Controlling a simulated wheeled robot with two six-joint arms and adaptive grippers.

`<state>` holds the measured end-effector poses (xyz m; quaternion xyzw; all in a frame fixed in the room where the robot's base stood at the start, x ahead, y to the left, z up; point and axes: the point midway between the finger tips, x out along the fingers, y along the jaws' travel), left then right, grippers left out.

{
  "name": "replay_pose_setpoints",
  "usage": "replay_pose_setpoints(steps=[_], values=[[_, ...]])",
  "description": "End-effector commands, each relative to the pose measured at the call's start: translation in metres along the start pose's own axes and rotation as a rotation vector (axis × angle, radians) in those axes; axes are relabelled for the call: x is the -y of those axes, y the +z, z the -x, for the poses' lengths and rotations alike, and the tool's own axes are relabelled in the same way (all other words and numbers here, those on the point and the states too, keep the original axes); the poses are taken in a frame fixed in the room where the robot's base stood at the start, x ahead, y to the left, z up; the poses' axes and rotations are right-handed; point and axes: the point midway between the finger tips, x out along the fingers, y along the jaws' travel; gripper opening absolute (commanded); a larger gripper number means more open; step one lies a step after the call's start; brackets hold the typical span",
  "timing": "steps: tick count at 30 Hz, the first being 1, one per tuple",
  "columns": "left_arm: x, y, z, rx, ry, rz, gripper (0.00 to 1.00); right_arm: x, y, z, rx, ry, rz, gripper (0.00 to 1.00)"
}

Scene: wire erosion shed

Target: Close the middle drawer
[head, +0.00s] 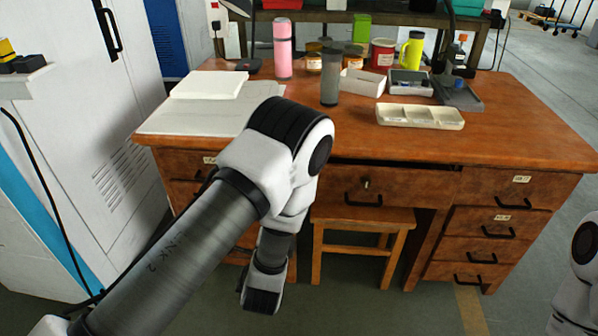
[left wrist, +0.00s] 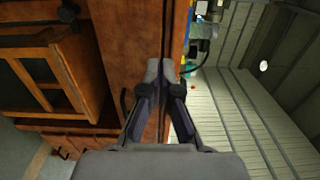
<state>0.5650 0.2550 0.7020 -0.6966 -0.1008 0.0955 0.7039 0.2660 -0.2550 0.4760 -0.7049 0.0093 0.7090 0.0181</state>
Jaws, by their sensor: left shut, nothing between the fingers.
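The middle drawer (head: 390,185) is in the desk's front, above the stool, with a black handle and a keyhole. A dark gap shows above its front, so it looks slightly pulled out. My left arm crosses the head view and covers the drawer's left part. I cannot make out its fingers there. In the left wrist view my left gripper (left wrist: 166,70) is shut and empty. Its tips overlap a wooden front close to the desk's edge; I cannot tell whether they touch it. My right arm shows only at the right edge, its gripper out of view.
The wooden desk (head: 530,130) carries a pink bottle (head: 283,48), a grey cup (head: 330,90), a white divided tray (head: 420,116) and papers (head: 195,118). A wooden stool (head: 362,217) stands under the drawer. A white cabinet (head: 90,120) is at the left.

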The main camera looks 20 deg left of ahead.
Motion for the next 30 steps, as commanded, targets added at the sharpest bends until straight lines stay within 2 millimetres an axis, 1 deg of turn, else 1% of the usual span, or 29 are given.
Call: replay_pose_setpoints(steps=[2, 5, 15, 18, 21, 25, 30], values=[[-0.002, 0.001, -0.006, 0.005, 0.0, 0.004, 0.0, 0.0, 0.0, -0.002, -0.001, 0.0, 0.0, 0.0], [-0.002, 0.002, -0.021, 0.005, 0.0, 0.006, 0.0, 0.0, -0.001, -0.004, -0.003, 0.0, 0.0, 0.0], [-0.004, 0.002, -0.094, 0.003, 0.001, 0.007, 0.0, 0.0, -0.002, -0.011, -0.006, -0.001, 0.0, 0.0], [-0.004, 0.002, -0.114, 0.004, 0.002, 0.006, 0.0, 0.0, -0.002, -0.013, -0.006, -0.001, 0.0, 0.0], [-0.004, 0.002, -0.128, 0.002, 0.003, 0.005, 0.0, 0.0, -0.002, -0.015, -0.006, -0.001, 0.0, 0.0], [-0.004, 0.002, -0.137, 0.002, 0.005, 0.004, 0.0, 0.0, -0.003, -0.016, -0.007, -0.001, 0.0, 0.0], [-0.004, 0.002, -0.138, 0.002, 0.006, 0.003, 0.0, 0.0, -0.003, -0.015, -0.007, -0.001, 0.0, 0.0]])
